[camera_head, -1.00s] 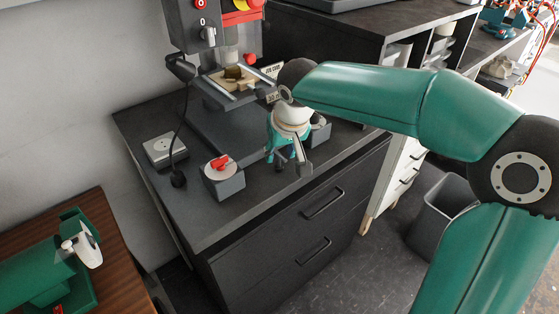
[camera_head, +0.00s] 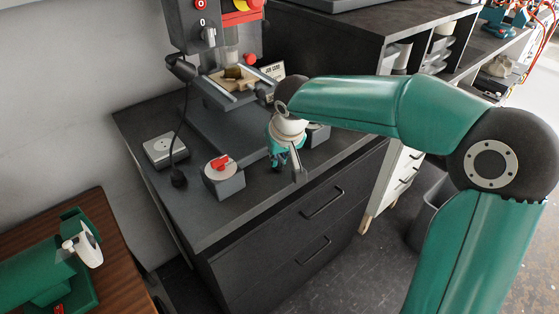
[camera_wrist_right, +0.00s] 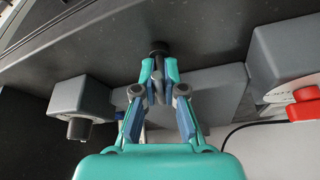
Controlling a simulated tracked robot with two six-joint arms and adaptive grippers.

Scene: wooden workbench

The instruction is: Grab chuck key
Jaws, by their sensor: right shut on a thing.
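My right gripper (camera_head: 279,160) is over the front part of the dark bench top, pointing down, beside the drill press base. In the right wrist view its fingers (camera_wrist_right: 159,82) are closed together on a small dark piece with a round end (camera_wrist_right: 159,48), which looks like the chuck key. Most of that piece is hidden by the fingers, and I cannot tell whether it touches the bench. My left gripper is not in view.
The drill press (camera_head: 212,40) stands behind, with a wooden block (camera_head: 234,77) on its table. A grey box with a red knob (camera_head: 223,178) is left of my gripper. Another grey box (camera_head: 319,134) is close to its right. A white-topped box (camera_head: 165,148) stands farther left.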

